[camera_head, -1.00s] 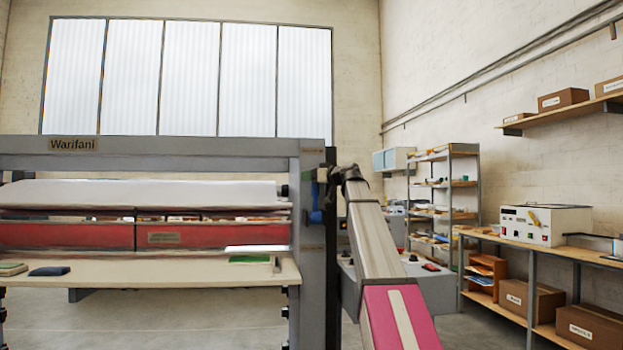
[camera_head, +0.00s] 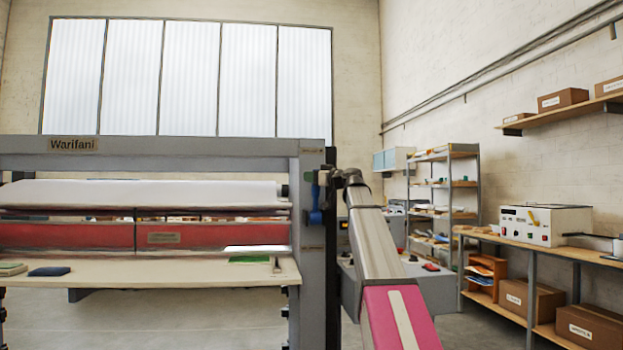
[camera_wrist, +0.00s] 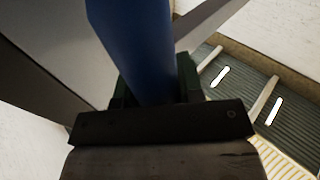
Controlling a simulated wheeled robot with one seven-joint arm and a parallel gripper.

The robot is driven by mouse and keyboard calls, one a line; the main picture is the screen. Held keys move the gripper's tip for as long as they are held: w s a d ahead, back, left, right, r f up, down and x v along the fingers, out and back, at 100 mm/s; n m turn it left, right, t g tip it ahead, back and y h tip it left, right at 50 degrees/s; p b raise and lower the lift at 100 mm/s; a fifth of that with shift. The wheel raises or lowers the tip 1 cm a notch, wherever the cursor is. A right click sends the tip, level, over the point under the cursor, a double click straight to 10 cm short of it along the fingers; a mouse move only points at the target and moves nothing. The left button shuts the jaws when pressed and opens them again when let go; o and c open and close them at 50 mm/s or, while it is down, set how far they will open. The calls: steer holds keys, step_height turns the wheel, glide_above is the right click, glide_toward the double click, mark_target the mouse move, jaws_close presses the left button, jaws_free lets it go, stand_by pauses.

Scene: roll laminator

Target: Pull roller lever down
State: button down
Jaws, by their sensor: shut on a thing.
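The roller laminator (camera_head: 312,240) stands on the left with a grey frame and red rollers. The blue roller lever (camera_head: 316,216) is on the right end post, small in the head view. In the wrist view the blue lever handle (camera_wrist: 138,45) runs up between the dark fingers of my gripper (camera_wrist: 152,92). My gripper is shut on it. In the head view my gripper (camera_head: 324,178) is small and partly merged with the dark post edge. The lever's pivot is hard to make out.
The laminator's feed table (camera_head: 170,272) holds a dark blue pad (camera_head: 49,271) and a green one (camera_head: 249,259). A grey control box (camera_head: 432,290) sits behind my arm. A workbench (camera_head: 560,251) and shelves line the right wall.

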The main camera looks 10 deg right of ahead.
steer(key=s+f+n+g+y, duration=0.7)
steer(key=s+f+n+y, duration=0.4)
steer(key=n, duration=0.8)
steer(key=shift+s+g+y, duration=0.3)
steer(key=shift+s+y, duration=0.4)
steer(key=shift+s, duration=0.85)
steer(key=shift+f+n, duration=0.1)
steer(key=shift+n, duration=0.2)
steer(key=c, duration=0.8)
jaws_free()
steer(key=shift+o, duration=0.2)
steer(key=v, duration=1)
steer(key=shift+d+f, duration=0.25)
steer(key=shift+d, duration=0.05)
